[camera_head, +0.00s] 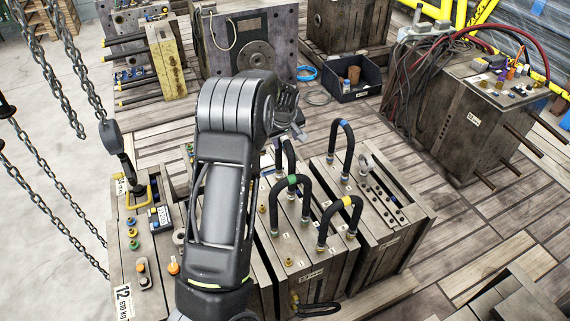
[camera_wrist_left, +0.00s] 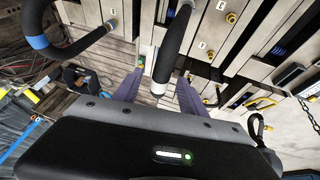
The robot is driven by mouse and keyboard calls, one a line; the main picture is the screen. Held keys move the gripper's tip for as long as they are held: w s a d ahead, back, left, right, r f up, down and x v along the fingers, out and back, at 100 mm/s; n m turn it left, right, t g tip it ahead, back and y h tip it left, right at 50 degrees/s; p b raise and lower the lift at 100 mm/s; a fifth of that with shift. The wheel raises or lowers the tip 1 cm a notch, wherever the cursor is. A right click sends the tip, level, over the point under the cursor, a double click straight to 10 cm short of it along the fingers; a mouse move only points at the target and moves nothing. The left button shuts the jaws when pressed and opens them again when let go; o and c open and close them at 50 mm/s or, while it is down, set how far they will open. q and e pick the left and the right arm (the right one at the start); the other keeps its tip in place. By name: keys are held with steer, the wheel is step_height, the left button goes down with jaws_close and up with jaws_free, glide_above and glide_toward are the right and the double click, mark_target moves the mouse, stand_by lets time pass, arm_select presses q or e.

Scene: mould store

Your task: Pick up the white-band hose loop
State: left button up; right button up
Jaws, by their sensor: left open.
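The white-band hose loop (camera_wrist_left: 163,72) is a black hose with a pale band. In the left wrist view its lower end lies between the two purple fingers of my left gripper (camera_wrist_left: 158,94), which is open. I cannot tell whether either finger touches the hose. In the head view my left gripper (camera_head: 299,127) is over the mould blocks, and a partly hidden black hose (camera_head: 288,153) beside it shows no band. Other loops have a blue band (camera_head: 343,122), a green band (camera_head: 291,181) and a yellow band (camera_head: 347,201). My right gripper is out of view.
A blue-banded hose (camera_wrist_left: 62,48) is close on the left in the wrist view. A hoist hook (camera_head: 126,170) and chains hang at the left of the head view. A dark bin (camera_head: 352,90) and a mould with cables (camera_head: 472,115) stand behind and right.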

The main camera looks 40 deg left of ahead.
arm_select(q)
steer(key=shift+c, duration=0.4)
jaws_close()
stand_by(0.5)
